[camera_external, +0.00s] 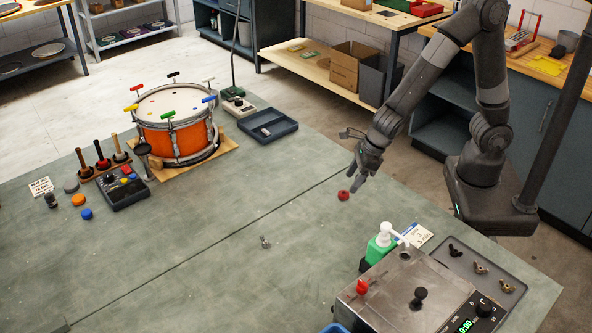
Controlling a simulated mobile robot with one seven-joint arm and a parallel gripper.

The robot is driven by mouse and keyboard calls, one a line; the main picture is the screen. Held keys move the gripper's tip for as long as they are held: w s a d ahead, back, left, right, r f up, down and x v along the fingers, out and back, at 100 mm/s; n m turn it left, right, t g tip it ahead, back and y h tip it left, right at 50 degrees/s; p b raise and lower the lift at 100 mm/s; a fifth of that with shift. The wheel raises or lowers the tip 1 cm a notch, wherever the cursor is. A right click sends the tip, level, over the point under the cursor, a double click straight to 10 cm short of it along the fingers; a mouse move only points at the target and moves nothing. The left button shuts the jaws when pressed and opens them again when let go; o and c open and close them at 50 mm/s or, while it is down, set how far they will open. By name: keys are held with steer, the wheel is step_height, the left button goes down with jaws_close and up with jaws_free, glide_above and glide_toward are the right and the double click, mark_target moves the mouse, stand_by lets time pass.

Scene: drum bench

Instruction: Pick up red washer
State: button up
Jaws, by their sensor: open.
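The red washer (343,195) is a small round red piece lying on the green-grey bench top, right of the long dark seam. My gripper (354,182) is open and points down, just above and slightly right of the washer in the picture. The fingers look empty. I cannot tell from this one view how high they are above the bench or whether they touch the washer.
An orange drum (178,135) with coloured keys stands at the back left, beside a dark tray (268,127). A green bottle (381,246) and a metal box machine (405,290) stand front right. A small metal piece (265,242) lies mid-bench. Around the washer is clear.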

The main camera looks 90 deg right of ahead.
mark_target(344, 193)
steer(key=shift+x, duration=2.55)
steer(key=shift+d, duration=0.1)
steer(key=shift+c, duration=0.5)
steer(key=c, duration=1)
steer(key=shift+r, duration=0.1)
